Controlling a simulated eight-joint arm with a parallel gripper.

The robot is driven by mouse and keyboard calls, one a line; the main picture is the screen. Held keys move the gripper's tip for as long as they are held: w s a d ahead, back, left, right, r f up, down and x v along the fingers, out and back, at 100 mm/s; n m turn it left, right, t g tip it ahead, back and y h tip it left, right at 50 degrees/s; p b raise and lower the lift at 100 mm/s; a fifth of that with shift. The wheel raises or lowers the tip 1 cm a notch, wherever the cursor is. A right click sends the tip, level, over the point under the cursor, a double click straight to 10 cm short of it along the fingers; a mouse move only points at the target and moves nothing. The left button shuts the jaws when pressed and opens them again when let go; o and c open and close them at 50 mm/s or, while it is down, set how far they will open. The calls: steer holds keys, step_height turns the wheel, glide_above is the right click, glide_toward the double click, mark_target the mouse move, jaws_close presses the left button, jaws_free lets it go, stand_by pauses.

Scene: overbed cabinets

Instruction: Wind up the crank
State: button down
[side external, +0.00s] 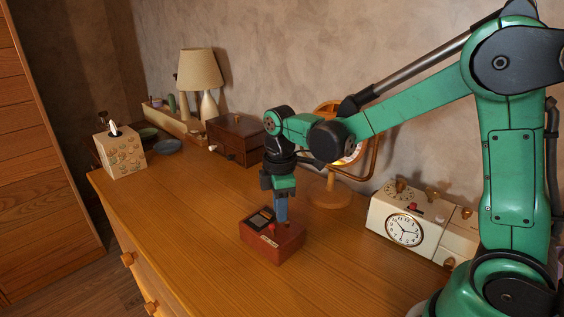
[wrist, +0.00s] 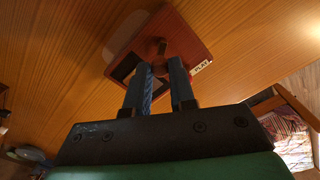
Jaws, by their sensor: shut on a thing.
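A small red-brown wooden box (side external: 272,243) stands on the dresser top, with a dark panel on its top and a light label on its front. In the wrist view, the box (wrist: 183,40) carries a label reading PLAY. A small red knob (side external: 272,228) shows on the box beside my fingers. My gripper (side external: 282,221) points down at the top of the box, its blue fingers shut on the crank with a narrow gap between them. The crank (wrist: 158,47) shows only as a small brown part by the fingertips; the rest is hidden.
A cream clock (side external: 404,230) stands at right and a round mirror on a wooden stand (side external: 329,193) behind. A dark wooden chest (side external: 235,138), a lamp (side external: 200,75) and a tissue box (side external: 121,152) stand farther left. The dresser top (side external: 190,205) left of the box is clear.

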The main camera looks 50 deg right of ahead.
steer(key=m, duration=0.5)
steer(key=shift+w+d+m, duration=0.1)
steer(key=shift+d+m, duration=0.15)
steer(key=shift+m, duration=0.15)
steer(key=m, duration=0.4)
steer(key=shift+d, duration=0.3)
steer(key=m, duration=0.5)
steer(key=shift+s+d+m, duration=0.2)
steer(key=shift+d+m, duration=0.05)
steer(key=shift+m, duration=0.15)
steer(key=m, duration=0.4)
steer(key=shift+s+d+m, duration=0.15)
steer(key=shift+s+m, duration=0.05)
steer(key=shift+m, duration=0.1)
steer(key=m, duration=0.4)
steer(key=shift+s+m, duration=0.25)
steer(key=shift+m, duration=0.05)
steer(key=m, duration=0.5)
steer(key=shift+s, duration=0.3)
steer(key=m, duration=0.4)
steer(key=shift+s+a+m, duration=0.2)
steer(key=shift+m, duration=0.2)
steer(key=shift+s+a+m, duration=0.1)
steer(key=shift+a+m, duration=0.05)
steer(key=shift+m, duration=1.1)
steer(key=shift+a+m, duration=0.1)
steer(key=shift+m, duration=1.15)
